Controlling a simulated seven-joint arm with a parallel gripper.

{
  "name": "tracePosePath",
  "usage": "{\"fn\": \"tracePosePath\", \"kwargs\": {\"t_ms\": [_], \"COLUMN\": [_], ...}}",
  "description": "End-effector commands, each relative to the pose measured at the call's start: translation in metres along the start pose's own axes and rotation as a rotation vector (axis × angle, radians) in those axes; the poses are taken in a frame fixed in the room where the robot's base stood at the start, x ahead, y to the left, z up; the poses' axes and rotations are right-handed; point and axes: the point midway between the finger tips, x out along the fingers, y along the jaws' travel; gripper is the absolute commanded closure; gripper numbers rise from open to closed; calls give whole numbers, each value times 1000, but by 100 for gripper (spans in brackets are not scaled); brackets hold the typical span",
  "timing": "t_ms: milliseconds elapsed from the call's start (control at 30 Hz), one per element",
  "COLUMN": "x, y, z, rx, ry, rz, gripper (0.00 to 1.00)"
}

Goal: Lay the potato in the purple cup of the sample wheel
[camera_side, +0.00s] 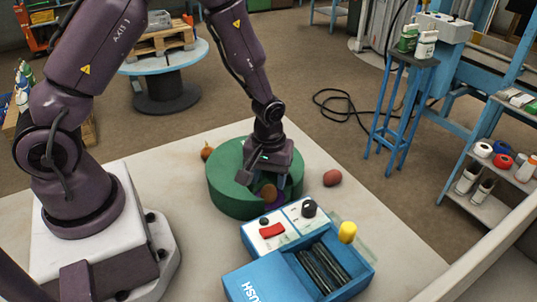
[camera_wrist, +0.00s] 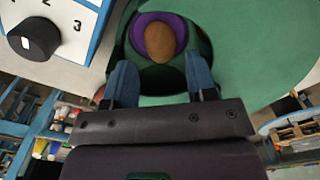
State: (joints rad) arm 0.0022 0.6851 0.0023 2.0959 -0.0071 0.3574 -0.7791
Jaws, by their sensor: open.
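The sample wheel (camera_side: 226,193) is a thick green disc on the pale table; its green top (camera_wrist: 245,65) also fills much of the wrist view. A brown oval potato (camera_wrist: 160,42) shows within the outline of the purple cup (camera_wrist: 139,30) at the wheel's edge. In the side view the potato (camera_side: 269,192) sits just below my gripper, with a sliver of the purple cup (camera_side: 277,201) beside it. My gripper (camera_wrist: 158,72) is open, its two blue fingers apart on the near side of the potato. How deep the potato sits is hidden.
A reddish round item (camera_side: 332,177) lies right of the wheel. An onion-like item (camera_side: 207,151) shows at its far left.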

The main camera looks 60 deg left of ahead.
Motion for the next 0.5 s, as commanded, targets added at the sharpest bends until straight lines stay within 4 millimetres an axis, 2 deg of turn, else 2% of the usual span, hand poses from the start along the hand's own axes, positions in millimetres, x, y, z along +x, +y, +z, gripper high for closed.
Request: {"fn": "tracePosePath", "kwargs": {"t_ms": [33,200,500], "x": [-13,-48,-83], "y": [1,1,0], "z": [-1,-1,0], "rx": [1,0,10], "ry": [5,5,7], "rz": [5,5,7], "gripper": [49,49,49]}}
